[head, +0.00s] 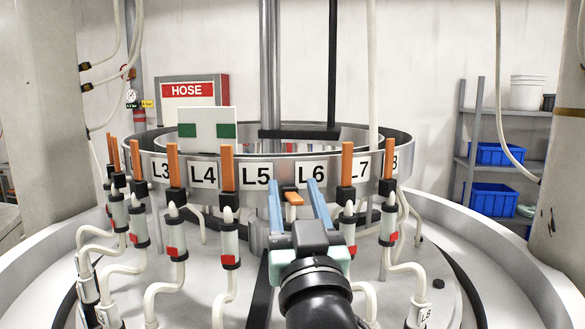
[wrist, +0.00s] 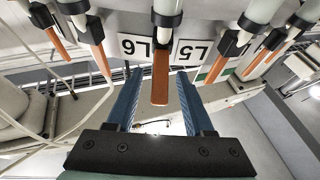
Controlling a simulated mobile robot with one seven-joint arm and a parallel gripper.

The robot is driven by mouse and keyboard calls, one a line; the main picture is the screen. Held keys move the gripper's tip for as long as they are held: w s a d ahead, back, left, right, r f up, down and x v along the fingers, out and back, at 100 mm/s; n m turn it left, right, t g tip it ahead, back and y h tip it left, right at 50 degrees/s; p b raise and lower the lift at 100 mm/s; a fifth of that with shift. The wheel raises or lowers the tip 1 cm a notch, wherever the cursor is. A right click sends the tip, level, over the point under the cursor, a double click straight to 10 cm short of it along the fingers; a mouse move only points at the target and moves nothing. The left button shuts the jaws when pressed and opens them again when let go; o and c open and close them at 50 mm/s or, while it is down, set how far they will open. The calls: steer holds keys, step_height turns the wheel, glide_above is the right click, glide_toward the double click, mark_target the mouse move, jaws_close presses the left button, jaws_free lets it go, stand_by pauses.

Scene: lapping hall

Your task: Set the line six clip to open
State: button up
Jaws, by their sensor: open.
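Orange clip levers stand along a metal ring (head: 330,165) carrying line labels. The lever between the L5 label (head: 256,176) and the L6 label (head: 311,172) appears to be the line six clip (head: 294,198). It looks short in the head view, tipped outward toward me, while its neighbours stand upright. My gripper (head: 297,186) is open, one blue finger on each side of this lever. The wrist view shows the lever (wrist: 161,78) between the spread fingers, with gaps on both sides. Its hose body is hidden behind my gripper.
Neighbouring upright levers, L5 side (head: 227,167) and L7 side (head: 347,163), stand close on both sides. White hoses (head: 160,288) loop below the ring. A HOSE sign (head: 188,90) and a shelf with blue bins (head: 493,198) stand behind.

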steer(key=shift+p+x, duration=0.3)
steer(key=shift+x, duration=0.9)
jaws_close()
stand_by(0.6)
